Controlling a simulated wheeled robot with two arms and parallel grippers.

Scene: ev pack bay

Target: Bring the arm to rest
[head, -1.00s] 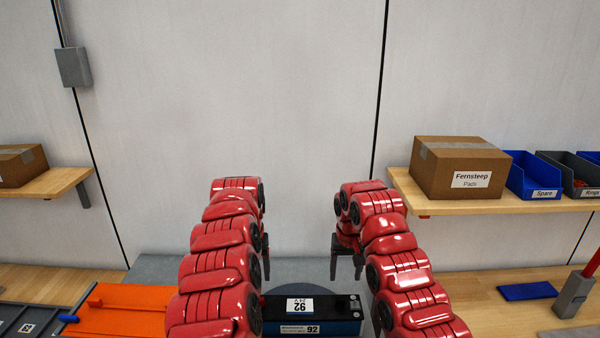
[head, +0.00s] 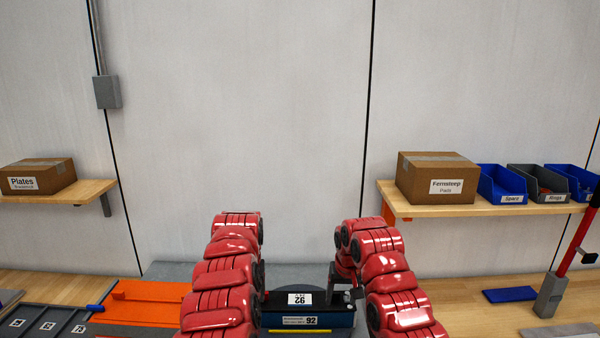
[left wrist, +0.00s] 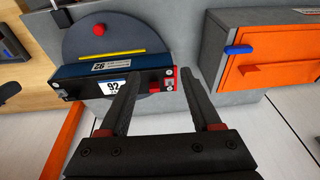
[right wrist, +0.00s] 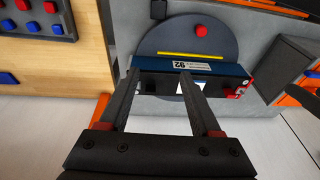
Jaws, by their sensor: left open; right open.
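My right gripper (head: 345,298) points down in front of the bench in the head view, beside the right end of a black and blue battery module (head: 325,318) labelled 92. In the right wrist view its two fingers (right wrist: 186,100) are apart with nothing between them. My left gripper is hidden behind my left arm in the head view. In the left wrist view its fingers (left wrist: 168,100) are apart and empty. The module (left wrist: 75,88) lies on a round dark turntable (left wrist: 120,35) and shows beyond the fingers in both wrist views.
On the right are a blue plate (head: 510,294) and a red-handled tool in a grey holder (head: 549,297). Shelves hold cartons (head: 436,180) and bins (head: 500,184).

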